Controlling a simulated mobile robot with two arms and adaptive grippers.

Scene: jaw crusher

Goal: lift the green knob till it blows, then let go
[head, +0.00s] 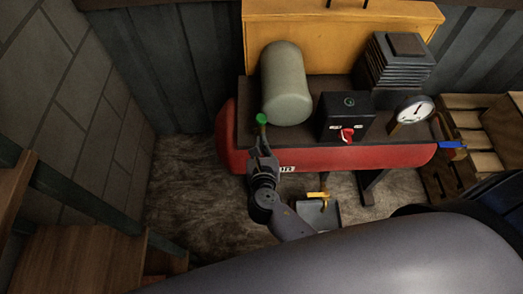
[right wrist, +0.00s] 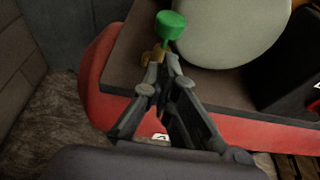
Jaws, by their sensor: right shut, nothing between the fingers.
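The green knob (head: 261,118) stands on a small brass stem at the left end of the red compressor tank (head: 228,150), beside the grey-green cylinder (head: 285,85). The green knob also shows at the top of the right wrist view (right wrist: 171,25), with its brass fitting (right wrist: 154,54) below it. My right gripper (head: 262,146) is just below the knob in the head view. In the right wrist view its fingertips (right wrist: 166,62) are together, close to the stem, with nothing held. Whether they touch the stem I cannot tell. My left gripper is not in view.
A black box with a red switch (head: 348,134), a round gauge (head: 414,111) and a ribbed block (head: 396,62) stand to the right on the tank's top plate. A blue-handled valve (head: 452,145) is at the right end. A yellow handle (head: 317,195) sits low in front.

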